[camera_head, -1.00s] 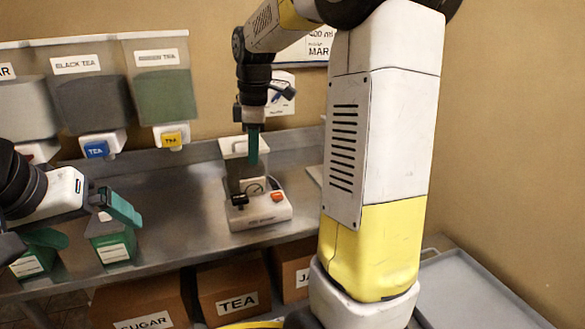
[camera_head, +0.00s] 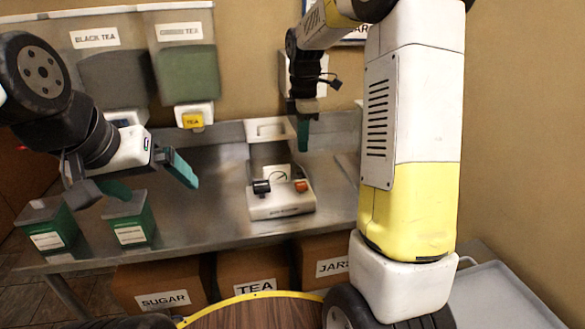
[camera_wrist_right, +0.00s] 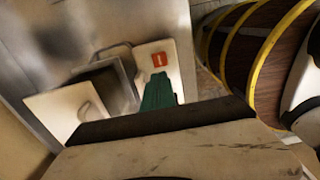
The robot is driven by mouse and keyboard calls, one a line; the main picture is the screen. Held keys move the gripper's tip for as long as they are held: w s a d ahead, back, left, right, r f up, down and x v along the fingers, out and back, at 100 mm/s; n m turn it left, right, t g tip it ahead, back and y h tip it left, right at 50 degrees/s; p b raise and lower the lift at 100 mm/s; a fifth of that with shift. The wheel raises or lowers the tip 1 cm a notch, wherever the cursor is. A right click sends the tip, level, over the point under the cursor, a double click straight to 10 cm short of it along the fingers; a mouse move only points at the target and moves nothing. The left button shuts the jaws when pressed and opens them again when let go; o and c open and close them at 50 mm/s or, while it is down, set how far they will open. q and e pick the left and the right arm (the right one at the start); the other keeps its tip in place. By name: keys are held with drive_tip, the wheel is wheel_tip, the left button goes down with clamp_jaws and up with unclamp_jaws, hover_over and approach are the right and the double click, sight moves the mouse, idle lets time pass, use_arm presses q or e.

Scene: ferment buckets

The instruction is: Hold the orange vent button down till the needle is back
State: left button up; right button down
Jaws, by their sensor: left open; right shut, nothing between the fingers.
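The orange vent button (camera_head: 301,186) is on the right of a small white machine (camera_head: 282,208) on the steel counter. A round gauge (camera_head: 277,175) sits left of the button; its needle is too small to read. A black part stands at the machine's left. My right gripper (camera_head: 303,148) points down, shut and empty, above the button with a visible gap. In the right wrist view the button (camera_wrist_right: 159,60) shows just beyond the green fingertips (camera_wrist_right: 158,85). My left gripper (camera_head: 155,192) is open and empty, left of the machine over the counter.
Two green boxes (camera_head: 130,222) stand on the counter at left. Tea dispensers (camera_head: 185,70) hang on the back wall. Cardboard boxes (camera_head: 255,276) sit below the counter. A round wooden top with a yellow rim (camera_head: 250,296) is in front. A grey tray (camera_head: 495,295) is at right.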

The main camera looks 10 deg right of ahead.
sight(302, 185)
wheel_tip(302, 185, down, 11)
drive_tip(key=shift+r, duration=0.1)
idle(0.4)
wheel_tip(302, 185, down, 2)
drive_tip(key=shift+s+f, duration=0.1)
drive_tip(key=shift+f, duration=0.15)
drive_tip(key=shift+s+f, duration=0.2)
idle(0.4)
wheel_tip(302, 185, up, 15)
drive_tip(key=shift+w+r, duration=0.2)
drive_tip(key=shift+w, duration=0.2)
idle(0.4)
